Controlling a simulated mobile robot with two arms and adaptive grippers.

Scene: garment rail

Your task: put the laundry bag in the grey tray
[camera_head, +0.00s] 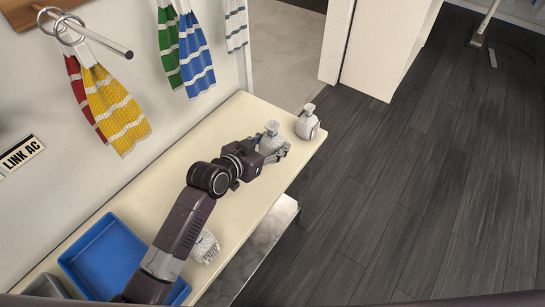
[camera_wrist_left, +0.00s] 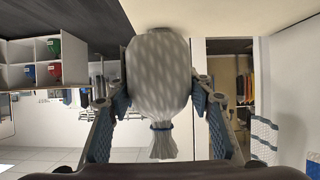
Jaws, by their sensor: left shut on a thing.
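A white patterned laundry bag (camera_head: 271,139) with a tied neck is between the fingers of my left gripper (camera_head: 275,152), over the far part of the cream counter. My left gripper is shut on it. In the left wrist view the bag (camera_wrist_left: 158,75) fills the space between both fingers, its tied neck towards the bottom of the picture. I cannot tell whether it touches the counter. Part of a grey tray (camera_head: 45,287) shows at the bottom left corner; the rest is cut off. My right gripper is not in view.
A similar bag (camera_head: 307,122) stands at the counter's far end, just beyond the held one. Another white bag (camera_head: 205,247) is beside my left forearm. Striped towels (camera_head: 112,108) hang over the counter (camera_head: 237,209).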

